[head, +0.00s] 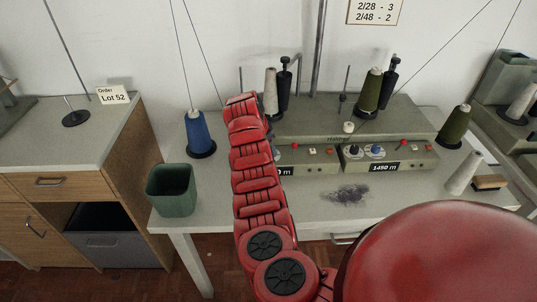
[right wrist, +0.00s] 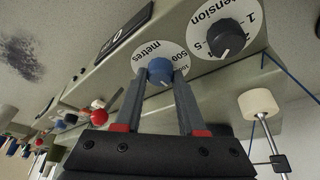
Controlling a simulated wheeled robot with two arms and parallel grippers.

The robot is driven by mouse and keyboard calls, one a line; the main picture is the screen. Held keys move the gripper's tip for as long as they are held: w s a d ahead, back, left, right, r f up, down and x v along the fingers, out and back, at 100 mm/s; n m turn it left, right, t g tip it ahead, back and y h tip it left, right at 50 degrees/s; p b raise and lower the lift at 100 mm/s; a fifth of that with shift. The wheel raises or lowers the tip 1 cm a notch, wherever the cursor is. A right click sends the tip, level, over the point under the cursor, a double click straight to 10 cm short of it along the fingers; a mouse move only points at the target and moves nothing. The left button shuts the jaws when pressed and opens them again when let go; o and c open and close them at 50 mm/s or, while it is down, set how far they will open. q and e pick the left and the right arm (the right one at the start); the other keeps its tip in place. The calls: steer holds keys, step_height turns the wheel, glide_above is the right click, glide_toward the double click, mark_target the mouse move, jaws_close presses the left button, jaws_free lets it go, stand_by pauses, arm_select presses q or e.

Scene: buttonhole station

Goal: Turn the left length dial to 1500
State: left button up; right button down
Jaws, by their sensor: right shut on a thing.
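The left length dial (right wrist: 160,70) is a blue knob on a white disc marked "metres", with 500 and part of another number showing in the right wrist view. My right gripper (right wrist: 160,77) is shut on this knob, one finger on each side. Where the dial points cannot be read. In the head view my red arm covers the dial and the gripper. My left gripper is in neither view.
A black tension knob (right wrist: 227,38) sits close beside the dial. The right display (head: 384,167) reads 1450 m, near another blue dial (head: 375,151). A thread tangle (head: 346,194) lies on the table. A green bin (head: 171,190) and blue cone (head: 199,134) stand left.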

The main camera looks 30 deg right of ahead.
stand_by(0.3)
steer(key=c, duration=0.5)
jaws_free()
steer(key=shift+r, duration=0.1)
steer(key=shift+a+r, duration=0.2)
steer(key=shift+r, duration=0.15)
steer(key=b+v, duration=0.2)
steer(key=v, duration=1.4)
steer(key=shift+r, duration=0.2)
